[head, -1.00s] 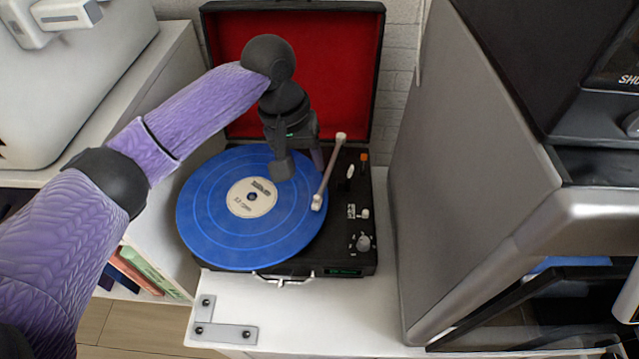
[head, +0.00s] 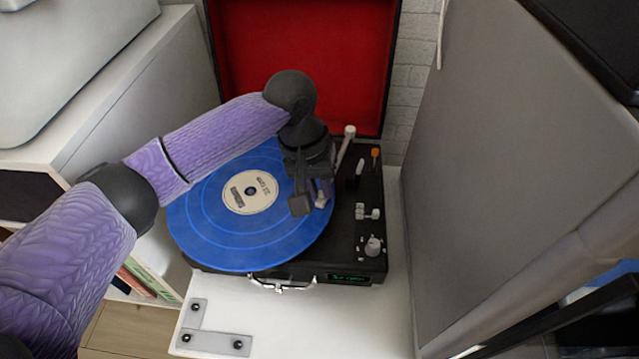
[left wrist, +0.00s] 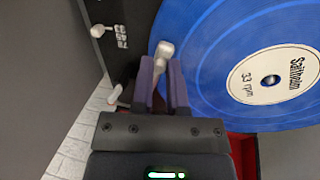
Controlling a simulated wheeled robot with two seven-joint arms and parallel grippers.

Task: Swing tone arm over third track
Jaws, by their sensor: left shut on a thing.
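The blue record (head: 215,235) lies on the turntable, with a cream label and lighter rings dividing its tracks. The tone arm (head: 344,150) runs from its pivot at the back right toward the record's right side. My left gripper (head: 318,193) is shut on the tone arm near its head end and hides part of it. In the left wrist view, the white tone arm head (left wrist: 165,49) pokes out between the purple fingers (left wrist: 162,80). It appears over the outer part of the record (left wrist: 215,70); its height above the surface is unclear. My right gripper is out of view.
The open red-lined lid (head: 310,40) stands behind the player. Switches and a knob (head: 373,246) sit right of the record. A large grey machine (head: 500,170) rises close on the right. The white table (head: 300,320) is clear in front, apart from a metal bracket (head: 195,315).

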